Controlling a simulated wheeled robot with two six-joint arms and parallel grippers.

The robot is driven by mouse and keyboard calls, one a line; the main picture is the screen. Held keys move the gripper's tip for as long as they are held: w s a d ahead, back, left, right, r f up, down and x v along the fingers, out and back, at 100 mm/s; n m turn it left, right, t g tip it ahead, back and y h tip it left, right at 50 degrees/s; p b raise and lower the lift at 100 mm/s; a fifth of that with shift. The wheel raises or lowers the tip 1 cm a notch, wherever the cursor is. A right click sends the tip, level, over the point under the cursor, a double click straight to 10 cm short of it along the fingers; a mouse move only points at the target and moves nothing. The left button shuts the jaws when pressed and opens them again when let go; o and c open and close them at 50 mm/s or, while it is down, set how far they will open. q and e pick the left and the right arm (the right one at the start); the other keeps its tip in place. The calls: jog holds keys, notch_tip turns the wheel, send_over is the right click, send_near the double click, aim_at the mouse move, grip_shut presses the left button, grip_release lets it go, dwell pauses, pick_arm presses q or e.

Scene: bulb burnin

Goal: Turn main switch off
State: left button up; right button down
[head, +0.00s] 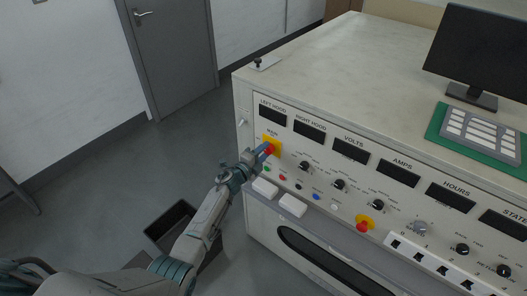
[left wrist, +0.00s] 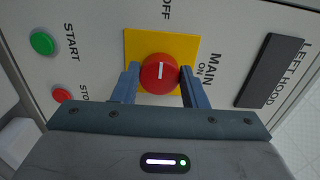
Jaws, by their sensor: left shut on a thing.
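The main switch is a round red knob (left wrist: 160,73) on a yellow square plate (left wrist: 134,45). It also shows in the head view, where the yellow plate (head: 277,147) sits below the MAIN label on the panel's left part. My left gripper (left wrist: 158,80) is shut on the knob, one finger on each side; in the head view my left gripper (head: 267,150) reaches it from the left. The knob's white mark runs up and down in the left wrist view, in line with the OFF label at the top. The ON label is to the right. My right gripper is not in view.
A green START button (left wrist: 42,43) and a red stop button (left wrist: 62,95) are beside the switch. A red knob on a yellow plate (head: 364,222) is lower right on the panel. A monitor (head: 478,50) and keypad (head: 482,135) stand on top. Open floor lies left.

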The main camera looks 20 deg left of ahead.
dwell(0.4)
pick_arm(q)
jog(key=o, duration=1)
jog(key=v, duration=1.1)
